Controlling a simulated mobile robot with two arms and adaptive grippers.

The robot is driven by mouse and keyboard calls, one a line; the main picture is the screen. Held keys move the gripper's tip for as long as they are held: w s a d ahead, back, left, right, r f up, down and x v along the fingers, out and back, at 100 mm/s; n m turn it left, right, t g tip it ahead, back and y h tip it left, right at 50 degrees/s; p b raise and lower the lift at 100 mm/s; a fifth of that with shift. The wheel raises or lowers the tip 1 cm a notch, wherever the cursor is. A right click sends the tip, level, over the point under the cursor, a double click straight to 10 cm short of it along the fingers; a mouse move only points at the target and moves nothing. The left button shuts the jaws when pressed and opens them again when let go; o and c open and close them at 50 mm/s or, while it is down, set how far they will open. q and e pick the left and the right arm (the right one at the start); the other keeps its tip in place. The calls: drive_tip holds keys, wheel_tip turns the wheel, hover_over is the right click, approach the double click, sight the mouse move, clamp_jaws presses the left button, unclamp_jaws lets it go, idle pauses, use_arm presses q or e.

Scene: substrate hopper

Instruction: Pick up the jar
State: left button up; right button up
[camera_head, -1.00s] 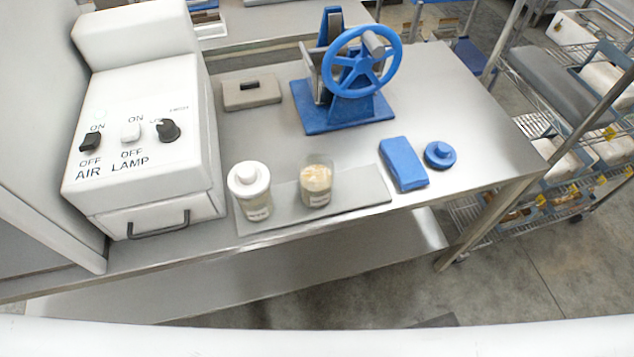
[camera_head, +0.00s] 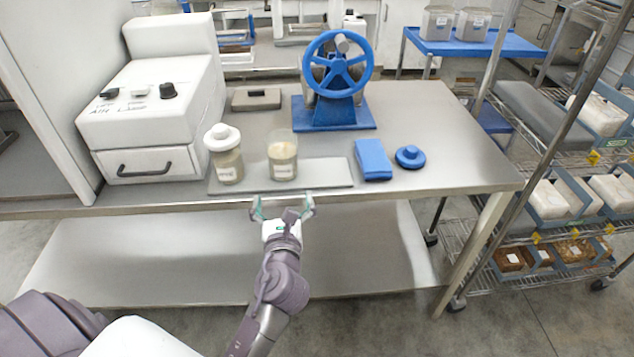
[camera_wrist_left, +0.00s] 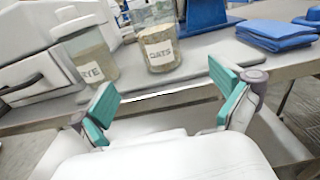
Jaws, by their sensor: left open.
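Two jars stand upright on a flat grey tray (camera_head: 325,174) near the table's front edge. The left jar (camera_head: 229,167) has a white lid and tan contents; in the left wrist view its label reads like RYE (camera_wrist_left: 91,68). The right jar (camera_head: 283,160) is clear and open-topped, with pale contents; its label reads OATS in the left wrist view (camera_wrist_left: 160,50). My left gripper (camera_head: 283,206) is open and empty, with teal finger pads, just in front of the table edge and below the right jar. It touches neither jar. My right gripper is not in view.
A white box with switches (camera_head: 150,110) stands at the left. A blue hand-wheel machine (camera_head: 335,85) stands behind the jars. A folded blue cloth (camera_head: 373,160) and a blue round lid (camera_head: 409,156) lie to the right. A grey block (camera_head: 256,99) lies behind.

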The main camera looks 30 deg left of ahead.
sight(281, 165)
use_arm(q)
drive_tip(key=x, duration=0.5)
drive_tip(key=r+x, duration=0.1)
drive_tip(key=x, duration=0.2)
drive_tip(key=shift+a+p, duration=0.25)
drive_tip(key=shift+p, duration=0.15)
drive_tip(key=shift+w+a, duration=0.2)
drive_tip(key=shift+w, duration=0.2)
drive_tip(key=x, duration=0.5)
drive_tip(key=shift+d+r, duration=0.1)
drive_tip(key=shift+r, duration=0.05)
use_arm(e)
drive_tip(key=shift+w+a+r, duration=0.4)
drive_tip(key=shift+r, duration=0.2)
use_arm(q)
drive_tip(key=shift+c, duration=0.3)
drive_tip(key=c, duration=1.3)
drive_tip(key=shift+r, duration=0.1)
drive_tip(key=shift+c, duration=0.2)
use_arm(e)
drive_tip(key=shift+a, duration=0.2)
